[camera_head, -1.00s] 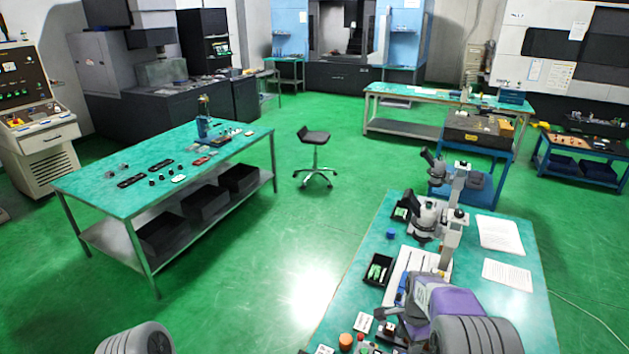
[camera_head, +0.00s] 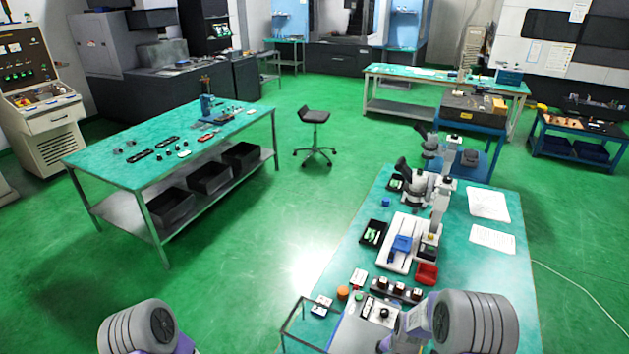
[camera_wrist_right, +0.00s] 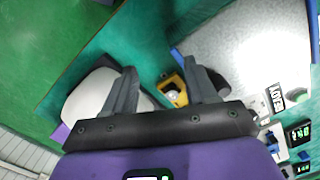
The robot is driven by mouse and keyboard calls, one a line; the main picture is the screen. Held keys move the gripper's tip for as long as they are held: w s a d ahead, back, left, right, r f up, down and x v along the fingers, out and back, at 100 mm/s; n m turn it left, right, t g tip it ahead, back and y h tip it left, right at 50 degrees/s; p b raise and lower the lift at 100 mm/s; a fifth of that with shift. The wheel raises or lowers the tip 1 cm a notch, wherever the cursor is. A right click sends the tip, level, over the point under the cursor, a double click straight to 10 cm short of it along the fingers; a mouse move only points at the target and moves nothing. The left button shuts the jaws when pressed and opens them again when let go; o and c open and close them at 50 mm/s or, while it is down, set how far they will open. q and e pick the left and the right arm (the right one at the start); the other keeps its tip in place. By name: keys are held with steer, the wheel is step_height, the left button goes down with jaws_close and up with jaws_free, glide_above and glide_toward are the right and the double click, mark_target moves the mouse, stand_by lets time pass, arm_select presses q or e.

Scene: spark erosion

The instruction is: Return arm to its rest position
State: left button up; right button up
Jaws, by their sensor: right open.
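My right arm (camera_head: 475,322) shows as a grey ribbed link with purple parts at the bottom right of the head view, over the near end of the right-hand bench (camera_head: 505,300). My right gripper is open in the right wrist view (camera_wrist_right: 162,82), with its two dark fingers apart and nothing held between them. A yellow part (camera_wrist_right: 174,92) shows behind the fingers; I cannot tell its distance. My left arm (camera_head: 140,328) shows only as a grey ribbed link at the bottom left. My left gripper is out of view.
The bench bears microscopes (camera_head: 420,187), a black tray (camera_head: 373,234) with green items, a blue part (camera_head: 401,244), a red bin (camera_head: 427,273) and an orange cap (camera_head: 343,292). Another bench (camera_head: 95,165) stands at left. A stool (camera_head: 315,117) stands on open green floor.

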steer(key=s+a+f+n+y, duration=0.2)
steer(key=s+a+f+n, duration=0.3)
steer(key=s, duration=0.4)
steer(key=s+a+f+n+y, duration=0.1)
steer(key=s+a+f+n, duration=0.2)
steer(key=s+a, duration=0.45)
arm_select(q)
step_height(320, 180, down, 16)
steer(key=b, duration=1.6)
steer(key=shift+s+f, duration=0.15)
steer(key=shift+s, duration=0.15)
arm_select(e)
step_height(320, 180, down, 15)
steer(key=s+d, duration=0.1)
steer(key=shift+d+t, duration=0.2)
steer(key=shift+t, duration=0.2)
steer(key=shift+c, duration=0.3)
